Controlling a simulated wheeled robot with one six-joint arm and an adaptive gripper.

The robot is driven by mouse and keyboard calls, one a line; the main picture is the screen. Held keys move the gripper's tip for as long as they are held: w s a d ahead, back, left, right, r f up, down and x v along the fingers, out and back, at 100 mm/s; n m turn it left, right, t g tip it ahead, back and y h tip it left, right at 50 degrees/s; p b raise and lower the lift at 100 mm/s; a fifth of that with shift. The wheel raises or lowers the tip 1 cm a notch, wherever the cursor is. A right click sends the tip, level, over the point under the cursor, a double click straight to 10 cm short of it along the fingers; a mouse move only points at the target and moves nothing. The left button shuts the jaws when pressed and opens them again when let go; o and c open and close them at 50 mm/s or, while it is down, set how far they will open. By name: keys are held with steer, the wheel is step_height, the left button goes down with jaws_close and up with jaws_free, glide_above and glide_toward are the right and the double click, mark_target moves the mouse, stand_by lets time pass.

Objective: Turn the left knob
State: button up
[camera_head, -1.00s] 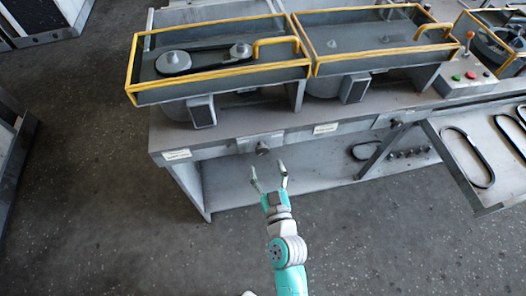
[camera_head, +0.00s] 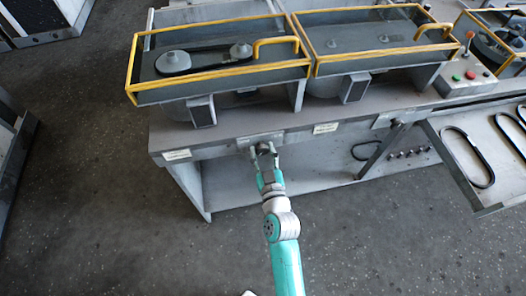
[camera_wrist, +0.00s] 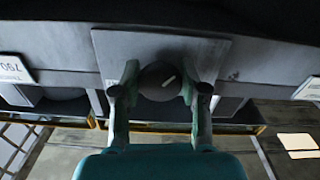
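The left knob (camera_wrist: 160,82) is dark and round with a pale pointer mark, set on a grey plate (camera_wrist: 200,55) on the bench's front face. In the wrist view it sits between the two fingers of my gripper (camera_wrist: 158,92). The fingers are apart on either side of it; small gaps seem to show, and I cannot make out firm contact. In the head view my gripper (camera_head: 264,155) is at the front edge of the bench and mostly hides the left knob. The right knob (camera_head: 396,124) is free, further right on the same front.
Two yellow-railed housings (camera_head: 218,76) stand on the bench; the left one holds a belt on two pulleys. A tray (camera_head: 470,165) with belts juts out at the right. A control box (camera_head: 468,78) with buttons stands at right. The floor at left is clear.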

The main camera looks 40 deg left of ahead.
steer(key=shift+c, duration=1.2)
steer(key=shift+m, duration=1.3)
steer(key=o, duration=1.1)
steer(key=shift+o, duration=0.2)
steer(key=shift+s, duration=0.1)
steer(key=v, duration=1.2)
